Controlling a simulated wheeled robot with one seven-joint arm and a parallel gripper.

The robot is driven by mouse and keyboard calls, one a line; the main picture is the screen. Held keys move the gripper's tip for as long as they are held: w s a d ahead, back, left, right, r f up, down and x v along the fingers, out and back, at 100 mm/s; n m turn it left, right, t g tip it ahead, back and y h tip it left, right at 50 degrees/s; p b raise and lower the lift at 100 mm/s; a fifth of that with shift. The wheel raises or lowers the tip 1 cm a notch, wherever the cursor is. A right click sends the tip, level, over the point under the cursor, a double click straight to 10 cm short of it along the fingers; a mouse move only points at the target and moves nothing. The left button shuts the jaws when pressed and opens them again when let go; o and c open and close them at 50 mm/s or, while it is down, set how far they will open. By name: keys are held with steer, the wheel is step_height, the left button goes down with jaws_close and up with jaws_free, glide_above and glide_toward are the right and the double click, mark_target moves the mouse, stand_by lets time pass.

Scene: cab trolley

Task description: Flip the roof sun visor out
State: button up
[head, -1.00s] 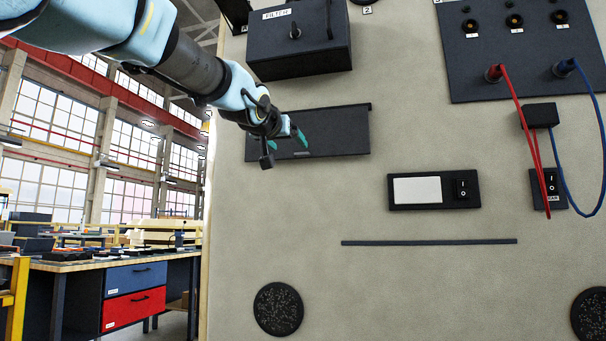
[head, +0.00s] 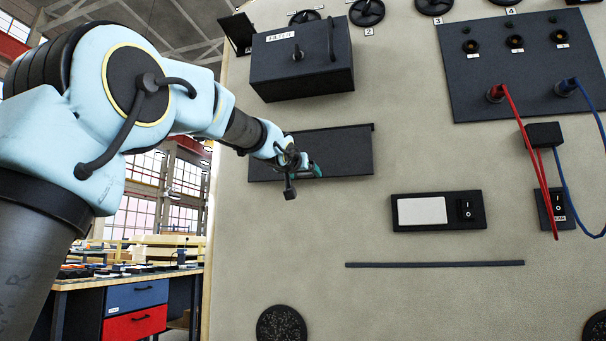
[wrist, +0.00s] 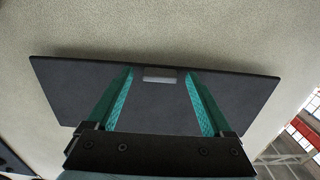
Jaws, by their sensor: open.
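In the wrist view the visor (wrist: 158,100) fills the middle, with a small light grey tab (wrist: 160,75) at the middle of one long edge. My gripper (head: 312,170) is in front of the visor's lower part. Its two teal fingers (wrist: 160,100) are open and empty, on either side of the tab in the picture. I cannot tell whether they touch the visor.
A dark filter box (head: 302,68) sits just above the visor. A light with a switch (head: 437,211) is below right, above a thin dark strip (head: 435,264). Red (head: 530,160) and blue (head: 588,130) cables hang at the right.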

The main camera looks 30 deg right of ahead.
steer(key=shift+c, duration=0.2)
jaws_close()
stand_by(0.5)
